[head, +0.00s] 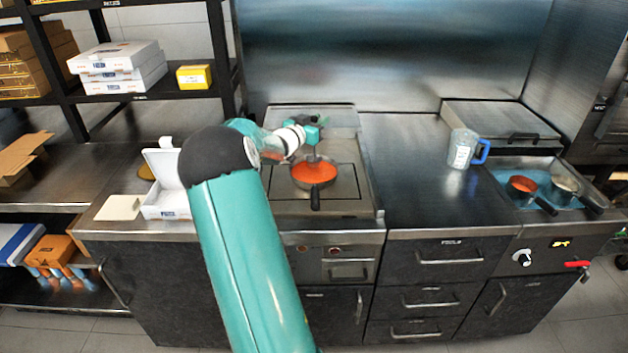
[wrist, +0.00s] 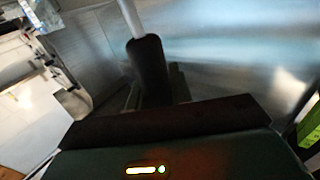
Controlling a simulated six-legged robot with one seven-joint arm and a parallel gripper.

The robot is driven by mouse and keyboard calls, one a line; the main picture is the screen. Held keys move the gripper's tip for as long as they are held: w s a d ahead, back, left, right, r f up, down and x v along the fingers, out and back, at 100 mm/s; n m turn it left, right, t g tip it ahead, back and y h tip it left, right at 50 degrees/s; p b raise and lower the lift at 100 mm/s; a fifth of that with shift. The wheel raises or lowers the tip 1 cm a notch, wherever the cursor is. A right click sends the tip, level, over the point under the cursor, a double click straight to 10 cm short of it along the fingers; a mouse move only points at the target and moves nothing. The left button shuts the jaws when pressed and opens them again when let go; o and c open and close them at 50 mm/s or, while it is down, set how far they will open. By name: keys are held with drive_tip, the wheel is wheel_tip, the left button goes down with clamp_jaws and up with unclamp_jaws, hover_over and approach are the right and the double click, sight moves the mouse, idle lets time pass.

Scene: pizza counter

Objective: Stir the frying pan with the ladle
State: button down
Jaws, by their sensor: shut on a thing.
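The frying pan (head: 314,172) sits on the stove top (head: 346,188) in the head view, with red sauce in it and its dark handle pointing to the front. My gripper (head: 312,132) is above the back of the pan. In the wrist view my gripper (wrist: 155,95) is shut on the black handle of the ladle (wrist: 148,62), whose grey shaft runs to the top edge. The ladle's bowl is not in sight in the wrist view. In the head view the lower part of the ladle is too small to make out clearly at the pan's back rim.
An open white box (head: 166,200) and a pale board (head: 119,208) lie left of the stove. A clear jug with a blue handle (head: 464,149) stands on the right counter. Two small pots, one with red sauce (head: 523,186), sit in a blue basin at far right.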

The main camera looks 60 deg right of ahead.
idle(0.4)
drive_tip(key=shift+r, duration=2)
drive_tip(key=shift+a, duration=0.1)
